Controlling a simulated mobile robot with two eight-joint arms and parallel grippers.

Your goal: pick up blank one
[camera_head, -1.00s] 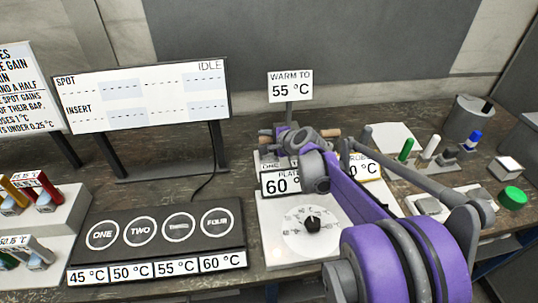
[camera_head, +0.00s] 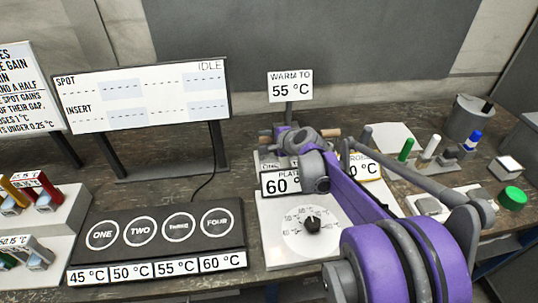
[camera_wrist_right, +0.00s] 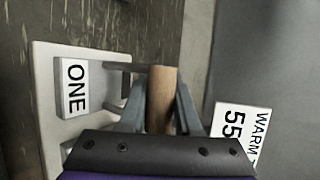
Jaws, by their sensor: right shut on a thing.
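In the right wrist view, a brown wooden handle (camera_wrist_right: 160,98), apparently that of blank one, stands between the fingers of my right gripper (camera_wrist_right: 158,112). The gripper is shut on it. A grey rod runs from the handle's side toward the white stand, beside the label ONE (camera_wrist_right: 76,88). Whether the blank still touches the stand cannot be told. In the head view my right gripper (camera_head: 290,140) is over the back of the plate unit, and my purple arm hides much of this area. My left gripper is not in view.
A WARM TO 55 °C sign (camera_head: 290,86) rises just behind the gripper. The plate unit with its dial (camera_head: 312,224) lies in front. A black pad (camera_head: 155,240) with four marked circles is at left. Colored pegs and a green button (camera_head: 513,198) are at right.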

